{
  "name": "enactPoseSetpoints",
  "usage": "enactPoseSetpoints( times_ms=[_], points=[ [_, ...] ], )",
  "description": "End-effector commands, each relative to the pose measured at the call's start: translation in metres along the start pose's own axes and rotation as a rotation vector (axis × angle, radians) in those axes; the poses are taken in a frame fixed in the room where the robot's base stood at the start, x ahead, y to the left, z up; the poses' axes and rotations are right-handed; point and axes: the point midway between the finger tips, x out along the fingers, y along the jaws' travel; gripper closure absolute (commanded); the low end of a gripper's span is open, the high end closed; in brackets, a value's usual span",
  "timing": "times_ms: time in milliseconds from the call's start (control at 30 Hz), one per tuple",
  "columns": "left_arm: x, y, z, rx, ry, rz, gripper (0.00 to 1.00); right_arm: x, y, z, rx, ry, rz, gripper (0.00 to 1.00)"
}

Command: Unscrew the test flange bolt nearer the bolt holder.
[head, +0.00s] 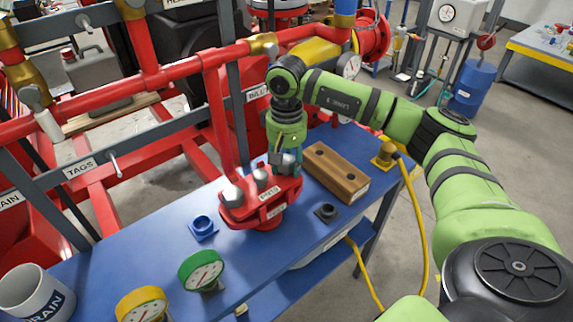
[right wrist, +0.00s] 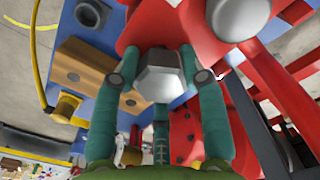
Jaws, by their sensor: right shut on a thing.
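The red test flange (head: 262,211) stands on the blue bench, with grey hex bolts on top. My right gripper (head: 287,163) reaches down to the bolt on the side of the wooden bolt holder (head: 338,172). In the right wrist view my right gripper's teal fingers (right wrist: 158,62) are shut on this bolt's silver hex head (right wrist: 158,84), one finger on each side. Whether the bolt is still seated in the flange is hard to tell. Another bolt (head: 233,195) sits on the flange's left; a large bolt head (right wrist: 238,17) also shows in the right wrist view. My left gripper is not in view.
The bolt holder also shows in the right wrist view (right wrist: 92,72). A red pipe rises just behind the flange.

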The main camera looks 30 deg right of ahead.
Motion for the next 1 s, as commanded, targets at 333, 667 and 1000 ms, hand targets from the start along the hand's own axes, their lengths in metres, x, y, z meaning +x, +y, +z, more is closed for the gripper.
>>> enactPoseSetpoints(
  times_ms=[333, 667, 1000],
  points=[
    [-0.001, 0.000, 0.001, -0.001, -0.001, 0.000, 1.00, 0.001, 0.000, 0.001, 0.002, -0.003, 0.001, 0.30],
    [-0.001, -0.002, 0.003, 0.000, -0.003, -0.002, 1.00, -0.011, 0.000, -0.001, 0.004, 0.002, -0.001, 0.30],
    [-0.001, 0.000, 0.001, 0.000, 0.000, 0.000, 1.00, -0.080, -0.001, -0.001, 0.004, 0.002, -0.001, 0.30]
  ],
)
